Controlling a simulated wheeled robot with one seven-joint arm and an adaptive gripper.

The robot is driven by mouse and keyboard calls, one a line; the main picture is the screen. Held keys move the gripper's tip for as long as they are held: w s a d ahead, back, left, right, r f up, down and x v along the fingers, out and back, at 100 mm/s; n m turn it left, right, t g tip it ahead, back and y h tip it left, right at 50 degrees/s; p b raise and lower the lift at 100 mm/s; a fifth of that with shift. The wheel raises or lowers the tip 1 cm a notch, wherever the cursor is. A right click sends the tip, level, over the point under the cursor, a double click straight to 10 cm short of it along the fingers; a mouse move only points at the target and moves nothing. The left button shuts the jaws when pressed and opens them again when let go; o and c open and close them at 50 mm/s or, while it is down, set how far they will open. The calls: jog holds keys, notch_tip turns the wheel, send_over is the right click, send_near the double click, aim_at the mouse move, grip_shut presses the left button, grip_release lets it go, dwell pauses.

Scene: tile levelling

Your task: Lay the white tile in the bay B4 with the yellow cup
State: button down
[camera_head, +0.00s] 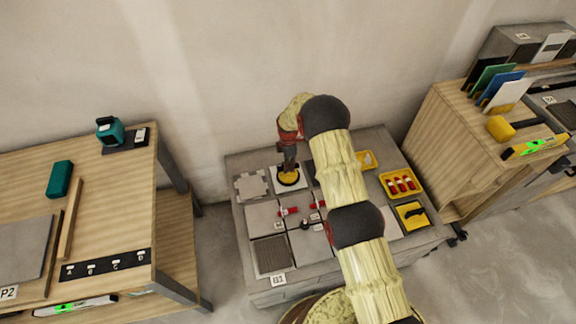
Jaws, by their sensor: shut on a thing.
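My gripper (289,152) is shut on the yellow cup (289,178) and holds it upright near the back of the grey work table. The cup is over a white tile (280,188) and appears to touch its top. I cannot tell whether this tile rests on the bed or hangs just above it. Other pale tiles (261,216) lie in front of it. The bay label B4 is not readable here. My arm hides much of the table's middle and right.
A ragged pale patch (251,185) lies left of the cup. Red clips (288,211) stand between tiles. A dark ridged bay (271,254) is near the B1 label (278,280). Yellow trays (402,183) line the right side. A wooden bench (120,190) stands left, a wooden cabinet (450,130) right.

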jog(key=shift+f, duration=0.1)
dwell(0.3)
jog(key=c, duration=1.6)
grip_release()
jog(key=shift+c, duration=0.2)
notch_tip(320, 180, up, 12)
